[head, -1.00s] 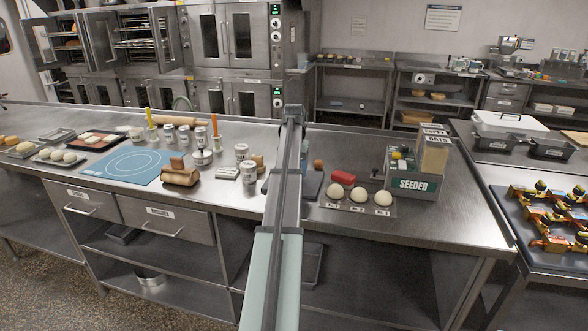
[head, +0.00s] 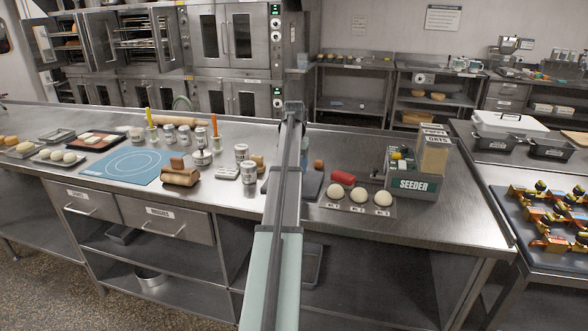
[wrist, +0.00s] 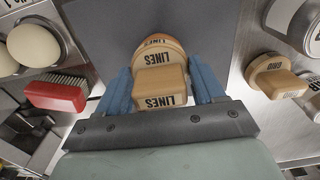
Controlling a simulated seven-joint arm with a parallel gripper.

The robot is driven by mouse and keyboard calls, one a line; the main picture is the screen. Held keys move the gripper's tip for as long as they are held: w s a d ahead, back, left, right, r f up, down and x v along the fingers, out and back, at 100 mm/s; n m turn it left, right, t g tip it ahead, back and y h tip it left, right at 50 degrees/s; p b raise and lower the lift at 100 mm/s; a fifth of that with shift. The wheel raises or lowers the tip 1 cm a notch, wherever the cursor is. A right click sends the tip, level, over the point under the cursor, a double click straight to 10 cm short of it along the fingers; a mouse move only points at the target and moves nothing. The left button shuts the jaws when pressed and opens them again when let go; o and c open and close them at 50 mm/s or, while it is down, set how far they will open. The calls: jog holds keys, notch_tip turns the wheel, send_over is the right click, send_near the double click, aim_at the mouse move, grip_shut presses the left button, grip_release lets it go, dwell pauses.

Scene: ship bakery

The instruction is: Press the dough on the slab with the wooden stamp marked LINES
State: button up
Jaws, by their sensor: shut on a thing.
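My gripper (wrist: 160,88) is shut on the wooden stamp marked LINES (wrist: 159,74), whose handle is between the blue fingers. The stamp's round base is over the dark grey slab (wrist: 215,35). The slab also shows in part beside my arm in the head view (head: 312,184). A thin orange rim shows at the far edge of the stamp's base; I cannot tell what it belongs to. The dough on the slab is not clearly seen, and the stamp hides what is under it. Contact cannot be judged. My arm hides most of the gripper in the head view.
A wooden stamp marked GRID (wrist: 275,77) stands right of the slab, near a metal can (wrist: 297,22). A red-backed brush (wrist: 57,93) and pale dough balls (wrist: 32,43) lie to the left. The seeder box (head: 412,184) stands at the right of the counter.

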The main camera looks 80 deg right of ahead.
jog(key=shift+r, duration=2.95)
